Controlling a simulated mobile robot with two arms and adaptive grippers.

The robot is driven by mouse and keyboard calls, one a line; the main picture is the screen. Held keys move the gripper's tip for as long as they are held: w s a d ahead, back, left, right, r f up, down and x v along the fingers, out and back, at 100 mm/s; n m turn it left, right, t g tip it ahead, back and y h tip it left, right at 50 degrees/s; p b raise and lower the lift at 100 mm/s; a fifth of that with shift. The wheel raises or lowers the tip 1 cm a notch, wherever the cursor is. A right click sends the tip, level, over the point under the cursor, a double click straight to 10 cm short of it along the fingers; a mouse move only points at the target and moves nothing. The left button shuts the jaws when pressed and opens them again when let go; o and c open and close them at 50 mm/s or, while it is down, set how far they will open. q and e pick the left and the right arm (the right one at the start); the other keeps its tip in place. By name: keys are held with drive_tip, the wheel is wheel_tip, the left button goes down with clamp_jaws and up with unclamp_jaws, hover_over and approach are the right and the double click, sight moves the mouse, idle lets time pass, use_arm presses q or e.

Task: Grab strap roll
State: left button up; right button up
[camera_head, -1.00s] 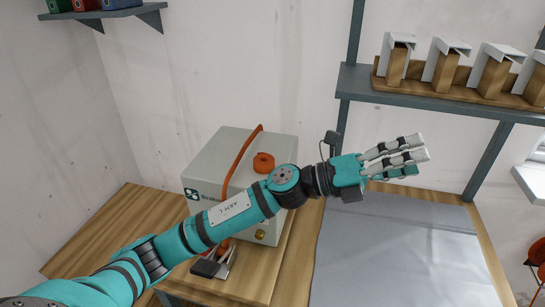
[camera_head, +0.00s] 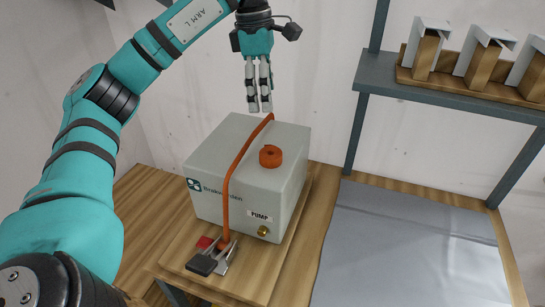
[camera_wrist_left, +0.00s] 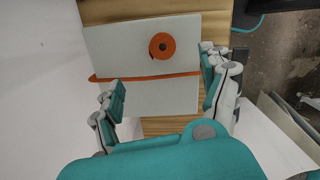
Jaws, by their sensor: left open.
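The strap roll is a small orange coil (camera_head: 270,156) lying on top of a pale grey pump box (camera_head: 207,172). In the left wrist view the orange roll (camera_wrist_left: 162,46) lies on the box top (camera_wrist_left: 115,50), beyond the fingertips and between their two sides. My left gripper (camera_head: 260,109) points down above the back of the box, apart from the roll. In the left wrist view its fingers (camera_wrist_left: 160,80) are spread wide and empty. My right gripper is not in view.
An orange strap (camera_head: 231,170) runs over the box top and down its front to a metal buckle (camera_head: 221,258). A grey mat (camera_head: 400,245) lies at right. A shelf (camera_head: 440,100) holds wooden blocks with white sheets at upper right.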

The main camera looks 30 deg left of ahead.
use_arm(q)
drive_tip(key=b, duration=0.1)
hover_over(270, 152)
wheel_tip(270, 152, down, 10)
drive_tip(key=shift+w, duration=0.15)
drive_tip(key=f, duration=0.3)
drive_tip(key=f+p, duration=0.1)
drive_tip(key=shift+s+f, duration=0.25)
drive_tip(key=shift+f, duration=0.45)
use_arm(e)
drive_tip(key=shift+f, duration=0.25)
use_arm(q)
drive_tip(key=shift+c, duration=0.3)
drive_tip(key=c, duration=1.2)
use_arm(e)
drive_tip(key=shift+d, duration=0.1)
use_arm(q)
drive_tip(key=shift+r, duration=0.1)
